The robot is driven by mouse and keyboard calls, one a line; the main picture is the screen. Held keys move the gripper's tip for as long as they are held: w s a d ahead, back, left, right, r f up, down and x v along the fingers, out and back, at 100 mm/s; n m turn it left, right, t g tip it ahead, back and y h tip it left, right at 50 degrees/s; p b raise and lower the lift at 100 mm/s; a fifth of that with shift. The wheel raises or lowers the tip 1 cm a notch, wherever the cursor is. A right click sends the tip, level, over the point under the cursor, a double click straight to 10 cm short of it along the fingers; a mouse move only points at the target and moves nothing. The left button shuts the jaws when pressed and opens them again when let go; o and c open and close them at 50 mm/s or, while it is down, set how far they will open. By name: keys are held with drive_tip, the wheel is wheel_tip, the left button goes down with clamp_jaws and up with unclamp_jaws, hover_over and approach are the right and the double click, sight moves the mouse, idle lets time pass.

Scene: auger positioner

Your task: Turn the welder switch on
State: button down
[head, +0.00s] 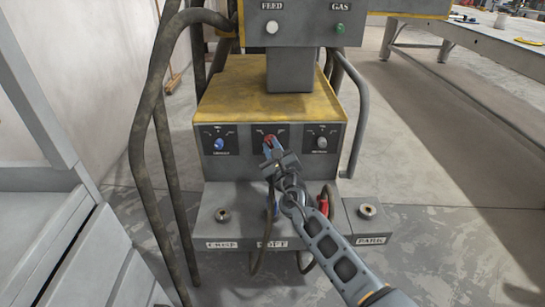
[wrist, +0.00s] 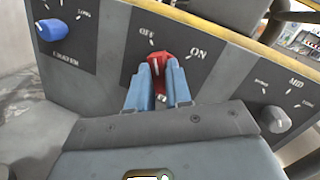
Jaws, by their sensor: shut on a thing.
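The welder switch is a red knob (wrist: 158,57) on a dark plate marked OFF and ON in the wrist view. Its pale line appears to point up, nearer OFF than ON. In the head view the red knob (head: 268,138) shows on the middle plate of the grey machine, partly hidden by my gripper. My gripper (head: 273,148) reaches it from the front. In the wrist view the two blue fingers of my gripper (wrist: 158,76) are closed on the knob's left and right sides. The fingers hide its lower part.
A blue knob (head: 219,144) is left of the switch and a grey knob (head: 321,142) right of it. Below is a ledge with sockets and labels (head: 222,245). Thick hoses (head: 137,145) hang at the left. A grey cabinet (head: 45,200) stands at the near left.

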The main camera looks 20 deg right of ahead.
drive_tip(key=m+b, duration=0.2)
drive_tip(key=f+m+t+b, duration=0.1)
drive_tip(key=m+b, duration=0.1)
drive_tip(key=b, duration=0.1)
drive_tip(key=shift+m+h+b, duration=0.3)
drive_tip(key=shift+m+h, duration=0.1)
drive_tip(key=m+h+b, duration=0.1)
drive_tip(key=m+b, duration=0.2)
drive_tip(key=shift+a+r, duration=0.1)
drive_tip(key=shift+r, duration=0.1)
drive_tip(key=c, duration=1.1)
unclamp_jaws()
drive_tip(key=shift+r, duration=0.1)
drive_tip(key=shift+o, duration=0.2)
drive_tip(key=shift+r, duration=0.15)
